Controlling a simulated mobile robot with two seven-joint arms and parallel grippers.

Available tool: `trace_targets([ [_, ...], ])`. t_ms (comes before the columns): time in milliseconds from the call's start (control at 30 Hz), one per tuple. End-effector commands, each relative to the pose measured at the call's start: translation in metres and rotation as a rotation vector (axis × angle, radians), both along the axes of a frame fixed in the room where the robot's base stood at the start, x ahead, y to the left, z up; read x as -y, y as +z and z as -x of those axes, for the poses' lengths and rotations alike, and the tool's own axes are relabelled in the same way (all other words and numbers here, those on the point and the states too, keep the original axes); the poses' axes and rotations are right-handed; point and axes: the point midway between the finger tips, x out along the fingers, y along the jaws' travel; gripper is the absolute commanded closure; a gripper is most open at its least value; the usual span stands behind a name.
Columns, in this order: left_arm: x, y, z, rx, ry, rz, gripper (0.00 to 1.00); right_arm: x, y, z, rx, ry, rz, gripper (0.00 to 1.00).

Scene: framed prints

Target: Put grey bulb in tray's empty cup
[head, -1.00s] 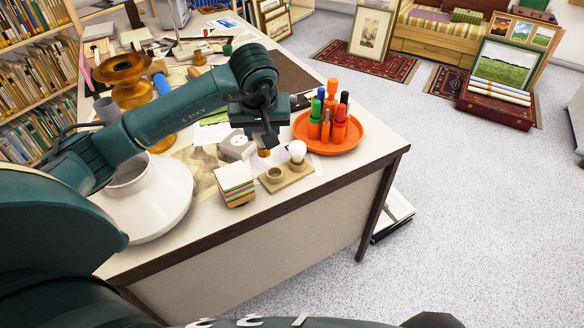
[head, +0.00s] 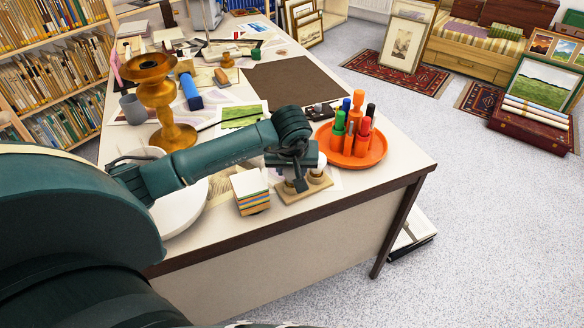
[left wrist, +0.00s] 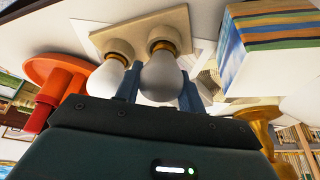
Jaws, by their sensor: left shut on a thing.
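My left gripper (head: 298,185) is over the small tan tray (head: 290,197) at the desk's front edge. In the left wrist view, the gripper (left wrist: 159,92) is shut on the grey bulb (left wrist: 160,76), with a finger on either side. The bulb's brass base points at the tray (left wrist: 118,33) and lines up with one cup (left wrist: 168,20); whether it is seated inside I cannot tell. A white bulb (left wrist: 108,78) stands in the other cup, and also shows in the head view (head: 317,174). The gripper hides the grey bulb in the head view. My right gripper is not in view.
A stack of coloured cards (head: 250,191) stands just left of the tray. An orange dish (head: 374,156) with several markers is at its right. A white bowl (head: 183,212) and a brass candlestick (head: 157,98) are further left.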

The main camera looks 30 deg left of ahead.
Motion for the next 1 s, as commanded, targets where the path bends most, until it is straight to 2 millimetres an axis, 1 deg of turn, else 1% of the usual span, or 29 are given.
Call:
trace_targets([
  [200,0.0,0.0,-0.001,0.002,0.001,0.0,0.83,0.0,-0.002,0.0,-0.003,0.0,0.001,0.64],
  [333,0.0,-0.004,-0.001,0.002,0.0,0.0,0.83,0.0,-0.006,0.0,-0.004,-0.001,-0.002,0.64],
  [367,0.0,-0.004,-0.001,0.002,0.0,0.0,0.6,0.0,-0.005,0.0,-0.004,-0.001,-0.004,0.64],
  [467,0.0,-0.003,0.0,0.002,0.001,0.0,0.52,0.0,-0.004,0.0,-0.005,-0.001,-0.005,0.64],
  [667,0.0,-0.003,0.0,0.002,0.001,0.001,0.52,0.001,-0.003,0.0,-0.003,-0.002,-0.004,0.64],
  [767,0.0,0.001,0.0,0.002,0.0,0.001,0.52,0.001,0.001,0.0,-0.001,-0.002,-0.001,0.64],
  [867,0.002,0.011,0.002,0.005,-0.001,0.0,0.52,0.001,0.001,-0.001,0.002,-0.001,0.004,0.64],
  [1000,0.007,0.037,0.011,0.007,-0.002,0.0,0.52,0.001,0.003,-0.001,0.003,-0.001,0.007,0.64],
])
